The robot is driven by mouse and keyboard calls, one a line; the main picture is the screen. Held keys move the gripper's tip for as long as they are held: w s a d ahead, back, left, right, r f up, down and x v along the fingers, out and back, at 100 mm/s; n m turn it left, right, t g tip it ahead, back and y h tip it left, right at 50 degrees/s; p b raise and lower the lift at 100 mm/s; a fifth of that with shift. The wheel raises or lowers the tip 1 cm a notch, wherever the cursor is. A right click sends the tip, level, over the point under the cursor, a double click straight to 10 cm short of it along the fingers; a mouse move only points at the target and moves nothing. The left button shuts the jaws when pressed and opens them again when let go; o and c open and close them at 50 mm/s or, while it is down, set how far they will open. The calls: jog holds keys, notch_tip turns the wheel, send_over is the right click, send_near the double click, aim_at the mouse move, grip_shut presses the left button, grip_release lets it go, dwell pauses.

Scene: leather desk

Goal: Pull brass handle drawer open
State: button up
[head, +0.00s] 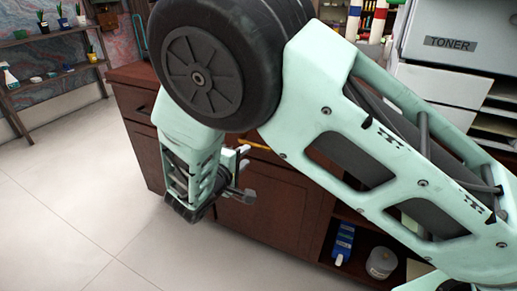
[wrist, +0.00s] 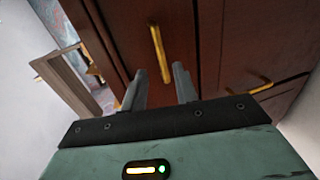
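A dark red-brown wooden desk (head: 285,205) has brass bar handles on its fronts. One brass handle (wrist: 159,54) shows in the wrist view on a wooden front panel (wrist: 192,38), just beyond my fingertips and roughly in line with the space between them. Part of a brass handle (head: 256,146) also shows in the head view beside my gripper (head: 245,173). My gripper (wrist: 160,80) is open, its two grey fingers apart with nothing between them. The fingers appear short of the handle. The front looks closed. My arm hides much of the desk in the head view.
Another brass handle (wrist: 260,88) is at the right of the wrist view. An open desk compartment holds a blue item (head: 343,242) and a pale jar (head: 381,262). A plant shelf (head: 50,38) stands at far left. The tiled floor (head: 85,190) before the desk is clear.

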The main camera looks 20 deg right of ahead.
aim_at(258, 147)
jog(key=b+x, duration=0.1)
jog(key=x, duration=0.8)
jog(key=shift+w+d, duration=0.2)
grip_shut()
